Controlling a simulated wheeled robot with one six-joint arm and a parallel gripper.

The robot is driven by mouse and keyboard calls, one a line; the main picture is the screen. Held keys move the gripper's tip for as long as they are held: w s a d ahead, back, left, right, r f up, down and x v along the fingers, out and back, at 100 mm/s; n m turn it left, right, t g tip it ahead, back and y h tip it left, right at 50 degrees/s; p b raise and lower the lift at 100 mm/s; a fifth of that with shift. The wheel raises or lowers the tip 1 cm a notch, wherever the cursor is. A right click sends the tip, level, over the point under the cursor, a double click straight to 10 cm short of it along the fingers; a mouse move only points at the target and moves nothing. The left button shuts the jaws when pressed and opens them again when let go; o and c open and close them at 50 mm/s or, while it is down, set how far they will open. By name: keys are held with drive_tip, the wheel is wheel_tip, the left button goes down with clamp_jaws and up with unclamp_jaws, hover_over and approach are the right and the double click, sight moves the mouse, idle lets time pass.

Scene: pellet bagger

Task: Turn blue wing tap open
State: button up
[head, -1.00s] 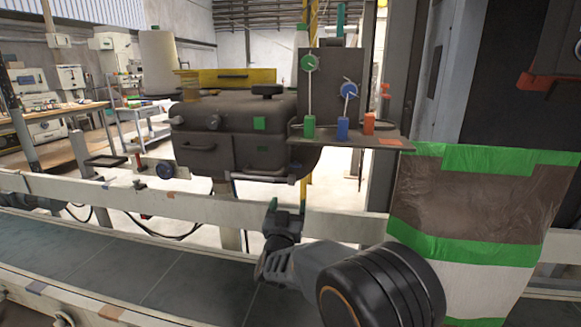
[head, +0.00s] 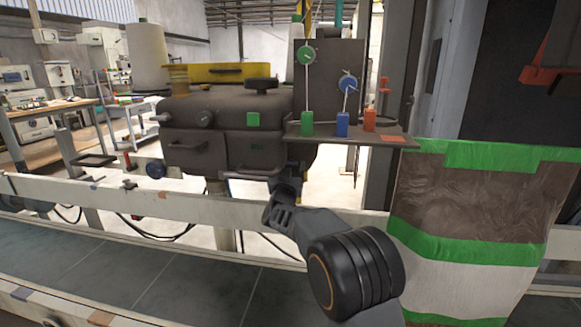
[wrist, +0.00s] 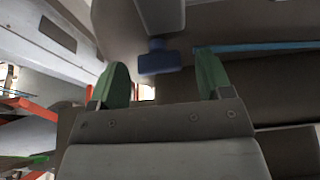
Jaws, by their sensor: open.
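The blue wing tap (wrist: 158,60) shows in the wrist view as a dark blue, T-shaped piece under a grey block. It lies just beyond and between the fingertips, apart from both green fingers. My gripper (wrist: 160,76) is open and empty. In the head view my gripper (head: 288,182) reaches over the white rail to the lower right underside of the dark machine (head: 225,140). There my wrist and the machine's shadow make the tap hard to pick out.
A shelf (head: 380,138) above right carries a green block (head: 307,123), a blue block (head: 342,124) and an orange block (head: 370,119). A brown and white bag (head: 470,190) with green bands hangs at right.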

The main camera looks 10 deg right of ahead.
drive_tip(key=shift+w+d+r, duration=0.25)
drive_tip(key=shift+w, duration=0.2)
drive_tip(key=c, duration=0.9)
